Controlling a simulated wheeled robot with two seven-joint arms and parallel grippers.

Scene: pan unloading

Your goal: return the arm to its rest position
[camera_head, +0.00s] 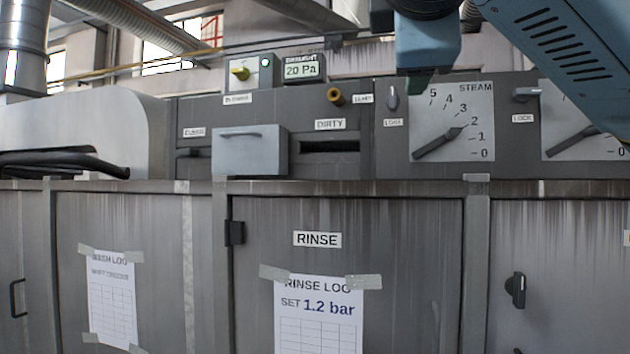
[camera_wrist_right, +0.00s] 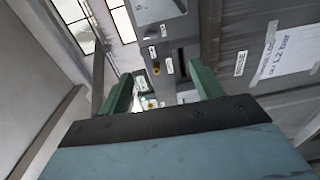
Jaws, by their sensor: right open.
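My right arm (camera_head: 555,50) comes in at the top right of the head view. It hangs in front of the upper part of the machine panel, partly covering the right dial. My right gripper (camera_wrist_right: 162,88) shows in the right wrist view with its two green fingers spread apart. Nothing is between the fingers; the panel shows beyond them, tilted in the picture. My left gripper is in neither view.
A grey machine front fills the head view, with a steam dial (camera_head: 451,121), a protruding grey drawer (camera_head: 250,155), a dark slot (camera_head: 330,146) marked DIRTY and a green display (camera_head: 304,68). Below are doors and a rinse log sheet (camera_head: 319,318).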

